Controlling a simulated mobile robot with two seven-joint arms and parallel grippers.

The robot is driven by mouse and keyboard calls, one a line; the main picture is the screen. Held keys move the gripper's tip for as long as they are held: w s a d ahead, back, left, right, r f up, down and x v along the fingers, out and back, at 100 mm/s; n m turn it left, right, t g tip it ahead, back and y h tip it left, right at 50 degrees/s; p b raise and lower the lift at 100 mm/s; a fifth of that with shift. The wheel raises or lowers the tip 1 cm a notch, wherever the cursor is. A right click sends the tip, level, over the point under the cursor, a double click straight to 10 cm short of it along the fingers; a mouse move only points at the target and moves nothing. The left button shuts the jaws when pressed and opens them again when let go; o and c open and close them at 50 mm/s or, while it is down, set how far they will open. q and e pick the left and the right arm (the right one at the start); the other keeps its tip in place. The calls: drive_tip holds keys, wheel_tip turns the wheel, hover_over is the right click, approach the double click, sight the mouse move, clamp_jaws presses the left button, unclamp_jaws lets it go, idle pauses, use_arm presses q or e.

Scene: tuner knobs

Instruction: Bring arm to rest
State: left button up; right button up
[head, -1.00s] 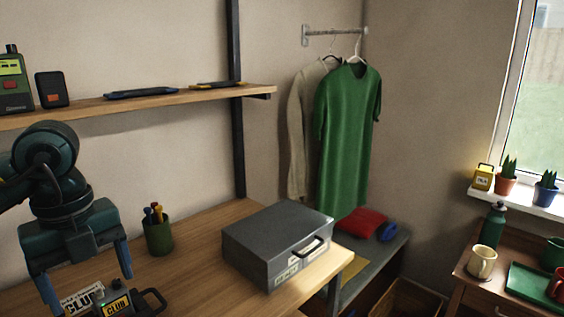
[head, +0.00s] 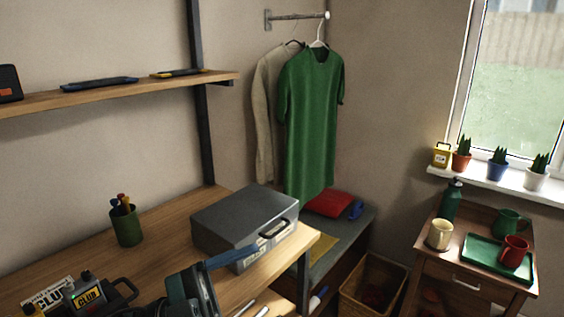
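My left gripper (head: 228,259) is low in the head view, its dark teal body near the bottom edge and a blue finger pointing right. The finger shows in front of the grey metal box (head: 240,216); I cannot tell if it touches. Only one finger is clear, so its opening cannot be read. Most of the arm is out of view or cut off below. The dark radio (head: 92,292) with a yellow CLUB label stands on the wooden workbench (head: 165,232), left of the gripper. My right gripper is not in view.
A green pen cup (head: 126,225) stands on the bench behind the radio. A wall shelf (head: 150,88) hangs above. A side table (head: 470,288) with mugs and a green tray (head: 482,256) is at right.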

use_arm(q)
drive_tip(key=w+a+f+n+t+y, duration=0.2)
drive_tip(key=a+f+n+t+y, duration=0.1)
drive_tip(key=f+n+t+y, duration=0.5)
drive_tip(key=w+a+f+n+t+y, duration=0.2)
drive_tip(key=a+f+n+t+y, duration=0.15)
drive_tip(key=f+n+t, duration=0.4)
drive_tip(key=s+a+f+n+g+y, duration=0.1)
drive_tip(key=s+f+n+g+y, duration=0.2)
drive_tip(key=f, duration=0.5)
drive_tip(key=s+a+f+n+g+y, duration=0.2)
drive_tip(key=s+f+n+g+y, duration=0.1)
drive_tip(key=s+f, duration=0.5)
drive_tip(key=shift+a+f+g+y+p, duration=0.25)
drive_tip(key=shift+f+g+y+p, duration=0.2)
drive_tip(key=shift+g+y, duration=0.45)
